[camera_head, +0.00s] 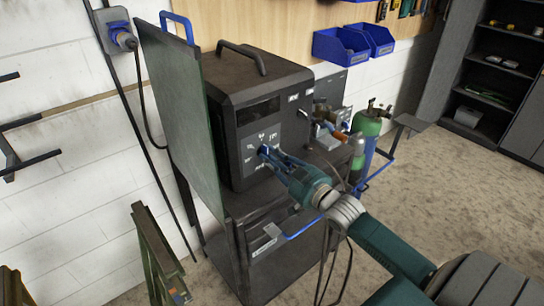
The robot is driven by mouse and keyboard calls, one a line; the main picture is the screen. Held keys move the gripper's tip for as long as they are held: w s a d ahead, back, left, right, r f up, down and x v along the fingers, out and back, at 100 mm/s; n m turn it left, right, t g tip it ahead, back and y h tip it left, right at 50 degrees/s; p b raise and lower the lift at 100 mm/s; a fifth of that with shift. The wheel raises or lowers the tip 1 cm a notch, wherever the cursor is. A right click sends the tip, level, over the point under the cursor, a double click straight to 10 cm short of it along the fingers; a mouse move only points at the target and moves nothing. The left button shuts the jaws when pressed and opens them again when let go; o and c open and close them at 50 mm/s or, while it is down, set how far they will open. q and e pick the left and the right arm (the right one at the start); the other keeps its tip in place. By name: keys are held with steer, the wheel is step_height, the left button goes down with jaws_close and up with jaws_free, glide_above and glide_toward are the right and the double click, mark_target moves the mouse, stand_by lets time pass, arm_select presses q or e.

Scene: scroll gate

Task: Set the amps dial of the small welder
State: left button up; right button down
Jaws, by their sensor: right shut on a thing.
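The small welder (244,115) is a dark box with a top handle, standing on a dark metal cart. Its front has a grey control panel (257,143) with a dark display above and white markings. My right gripper (265,152), on the teal arm from the lower right, reaches the panel's lower middle. It is shut on the amps dial, which its blue fingers mostly hide, so the setting cannot be read. My left gripper is not in view.
A greenish upright panel (182,105) stands close along the welder's left side. The cart (243,212) has a blue rail at its front. A green gas cylinder (368,124) stands to the right. Open floor (440,190) lies at the right.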

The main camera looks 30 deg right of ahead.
stand_by(0.4)
steer(key=c, duration=1.6)
jaws_free()
steer(key=s, duration=0.8)
steer(key=s+d, duration=0.1)
steer(key=s, duration=0.3)
